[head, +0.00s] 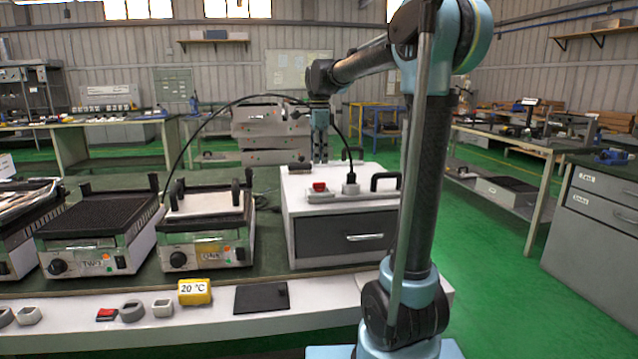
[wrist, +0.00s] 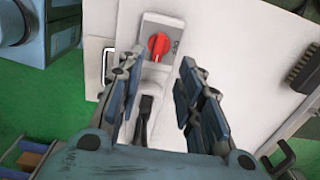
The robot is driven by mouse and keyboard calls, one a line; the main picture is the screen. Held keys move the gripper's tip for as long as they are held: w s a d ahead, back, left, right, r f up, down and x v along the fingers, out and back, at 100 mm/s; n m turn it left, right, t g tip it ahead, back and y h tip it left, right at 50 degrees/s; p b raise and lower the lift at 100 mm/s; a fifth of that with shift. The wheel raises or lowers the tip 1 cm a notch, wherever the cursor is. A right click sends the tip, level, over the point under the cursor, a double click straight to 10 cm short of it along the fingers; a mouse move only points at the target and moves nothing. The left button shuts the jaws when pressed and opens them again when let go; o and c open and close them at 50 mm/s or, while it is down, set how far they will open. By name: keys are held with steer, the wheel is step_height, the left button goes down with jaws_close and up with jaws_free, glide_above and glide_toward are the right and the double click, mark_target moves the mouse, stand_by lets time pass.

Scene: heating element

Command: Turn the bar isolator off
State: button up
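The bar isolator is a red rotary knob (head: 319,187) on a light grey bar (head: 335,195) on top of the white drawer cabinet (head: 300,225). In the wrist view the red knob (wrist: 159,45) sits near the far end of the bar, beyond and between the fingertips, with dark lettering beside it. My gripper (head: 319,150) points down above the cabinet top, above the knob in the head view. In the wrist view my gripper (wrist: 160,75) is open, with a wide empty gap between its fingers. Nothing is touching the knob as far as I can see.
A grey plug (head: 351,187) with a black cable stands in the bar beside the knob; the cable arches left. Black handles (head: 384,180) stand on the cabinet top. A dark brush-like object (wrist: 304,70) lies to the right. Hot plates (head: 205,225) stand left.

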mark_target(319, 185)
step_height(319, 185, down, 9)
steer(key=shift+f, duration=0.15)
steer(key=shift+c, duration=0.3)
jaws_close()
